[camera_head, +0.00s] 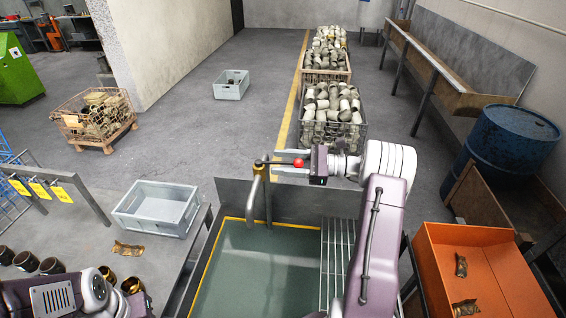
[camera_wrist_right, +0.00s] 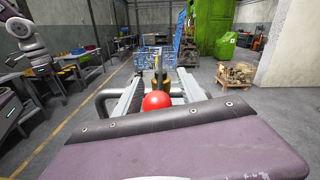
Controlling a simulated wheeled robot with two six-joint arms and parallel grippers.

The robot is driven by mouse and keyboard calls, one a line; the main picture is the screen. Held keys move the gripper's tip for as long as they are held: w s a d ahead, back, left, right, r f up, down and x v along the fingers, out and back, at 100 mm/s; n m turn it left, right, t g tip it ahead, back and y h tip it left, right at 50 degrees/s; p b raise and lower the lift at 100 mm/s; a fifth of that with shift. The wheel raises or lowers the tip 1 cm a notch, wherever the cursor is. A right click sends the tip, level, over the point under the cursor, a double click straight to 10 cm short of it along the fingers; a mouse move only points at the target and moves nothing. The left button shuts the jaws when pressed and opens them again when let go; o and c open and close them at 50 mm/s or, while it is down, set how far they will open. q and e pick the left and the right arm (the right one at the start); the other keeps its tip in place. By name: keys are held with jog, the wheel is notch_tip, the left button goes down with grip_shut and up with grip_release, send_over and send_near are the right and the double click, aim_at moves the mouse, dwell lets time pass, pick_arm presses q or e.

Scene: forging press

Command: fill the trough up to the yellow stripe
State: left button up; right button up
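The trough (camera_head: 300,208) is in the lower middle of the head view, with greenish water (camera_head: 255,265) in it. A yellow stripe (camera_head: 209,259) runs along its inner walls; the water surface appears close to it, but I cannot tell the exact gap. A tap (camera_head: 257,184) stands at the back wall, its lever ending in a red ball (camera_head: 298,163). I cannot make out a stream. My right gripper (camera_head: 290,162) is open, its fingers on either side of the ball, which also shows in the wrist view (camera_wrist_right: 157,101). My left arm is at lower left; its fingers are out of view.
A wire rack (camera_head: 337,262) sits in the trough's right side. An orange bin (camera_head: 455,237) and blue drum (camera_head: 510,140) stand right. A grey crate (camera_head: 130,212) and dark round parts (camera_head: 50,266) lie left. Baskets of parts (camera_head: 335,125) stand behind the tap.

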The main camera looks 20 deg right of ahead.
jog(key=shift+s+d, duration=0.2)
jog(key=shift+d, duration=0.15)
jog(key=b+v, duration=0.2)
jog(key=v, duration=0.6)
jog(key=shift+s, duration=0.1)
jog(key=shift+d, duration=0.15)
